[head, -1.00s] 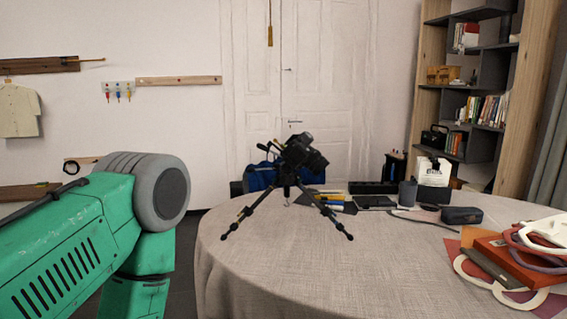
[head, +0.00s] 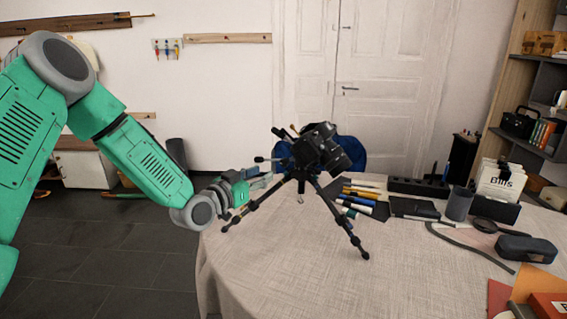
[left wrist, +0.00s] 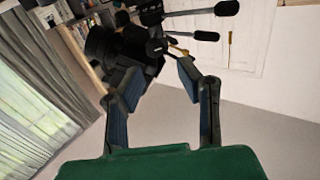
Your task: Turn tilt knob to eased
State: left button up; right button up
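A black camera (head: 320,150) sits tilted on a small black tripod (head: 345,225) on the round table. Several handles stick out left of the tripod head; one dark handle (head: 262,159) points toward my left gripper. My left gripper (head: 268,178) is just left of the tripod head, apart from it as far as I can tell. In the left wrist view its two fingers (left wrist: 160,82) are spread, with nothing between them. Beyond them are the camera (left wrist: 108,45), a round black knob (left wrist: 156,47) and dark handles (left wrist: 205,33). I cannot tell which is the tilt knob, nor read its setting. My right gripper is not in view.
The cloth-covered table (head: 290,270) is clear at the front. Markers (head: 358,200), a dark tablet (head: 414,207), a grey cup (head: 459,203) and a dark case (head: 526,248) lie right of the tripod. A blue chair back (head: 350,155) stands behind.

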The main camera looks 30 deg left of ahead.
aim_at(283, 164)
pick_arm(q)
jog(key=w, duration=0.6)
jog(key=w+d, duration=0.1)
jog(key=w, duration=0.2)
jog(key=shift+w, duration=0.2)
jog(key=shift+w+a+f, duration=0.15)
jog(key=shift+w, duration=0.2)
jog(key=shift+d+r, duration=0.25)
jog(key=shift+d, duration=0.5)
grip_shut()
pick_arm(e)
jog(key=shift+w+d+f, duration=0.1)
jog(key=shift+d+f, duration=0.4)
pick_arm(q)
jog(key=shift+a, duration=0.2)
